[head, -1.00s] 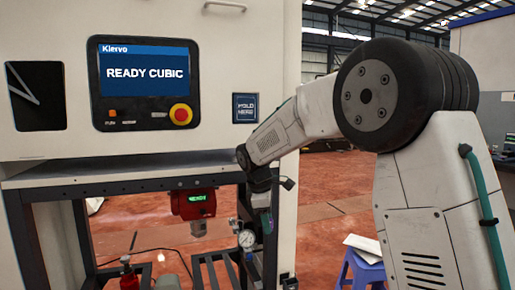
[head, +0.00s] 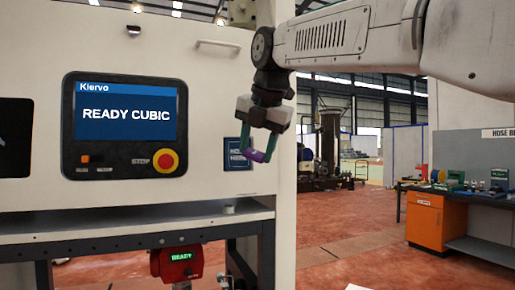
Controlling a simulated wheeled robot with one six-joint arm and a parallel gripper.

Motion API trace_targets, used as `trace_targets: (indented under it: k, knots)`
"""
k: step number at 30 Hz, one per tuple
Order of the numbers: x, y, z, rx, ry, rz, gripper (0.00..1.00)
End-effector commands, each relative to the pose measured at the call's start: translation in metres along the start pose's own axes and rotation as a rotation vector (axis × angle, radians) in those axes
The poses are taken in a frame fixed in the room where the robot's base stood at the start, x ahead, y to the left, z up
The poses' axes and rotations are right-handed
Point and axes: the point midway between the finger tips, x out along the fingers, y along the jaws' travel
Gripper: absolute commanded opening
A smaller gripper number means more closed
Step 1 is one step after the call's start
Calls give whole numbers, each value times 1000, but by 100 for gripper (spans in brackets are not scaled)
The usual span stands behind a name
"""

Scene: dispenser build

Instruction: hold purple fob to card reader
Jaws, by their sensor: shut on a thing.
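The purple fob (head: 257,156) is between the fingertips of my gripper (head: 259,152) in the head view. My gripper points down and is shut on the fob. The card reader (head: 237,155) is a small dark square marked with light lettering, on the pale machine front to the right of the screen. The fob and a finger overlap the reader's right edge in the picture and cover part of its lettering. I cannot tell whether the fob touches the reader or how far in front of it the fob is.
The machine's screen (head: 124,113) reads "READY CUBIC". A red stop button (head: 166,160) sits below it. A metal shelf (head: 150,221) juts out under the panel, with a red device (head: 177,262) showing "READY" below. An orange-fronted workbench (head: 433,222) stands far right. Floor between is open.

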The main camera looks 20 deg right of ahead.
Motion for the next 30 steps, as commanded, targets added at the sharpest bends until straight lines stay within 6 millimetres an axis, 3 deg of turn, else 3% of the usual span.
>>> trace_targets:
  k: [21, 30]
  knots:
    - [36, 44, 44, 3, 0, -1, 19]
    - [43, 53, 54, 3, 0, -2, 19]
